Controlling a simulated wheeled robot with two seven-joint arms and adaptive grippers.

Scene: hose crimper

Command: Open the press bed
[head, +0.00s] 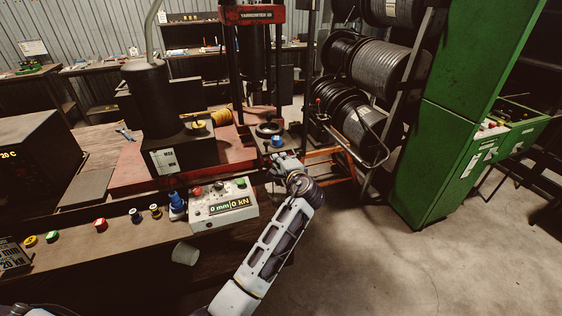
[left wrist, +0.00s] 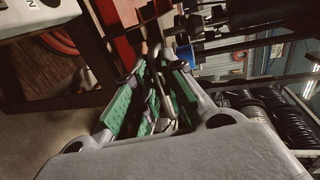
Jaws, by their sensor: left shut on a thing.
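The red and black press (head: 253,15) stands at the back centre in the head view. Its press bed (head: 268,130) looks like a dark plate with a round black ring, low between the red columns. A small blue part (head: 277,141) sits at the bed's front. My left gripper (head: 276,166) is just in front of the bed, at the bench's right end. In the left wrist view, the green-padded fingers (left wrist: 152,98) are shut on a thin metal handle (left wrist: 156,58). The fingers partly hide the handle. My right gripper is not in view.
A control box (head: 222,204) reading "0 mm | 0 kN" stands on the bench left of my gripper. Hose reels (head: 380,70) and a green cabinet (head: 450,130) stand on the right. The floor at right front is clear.

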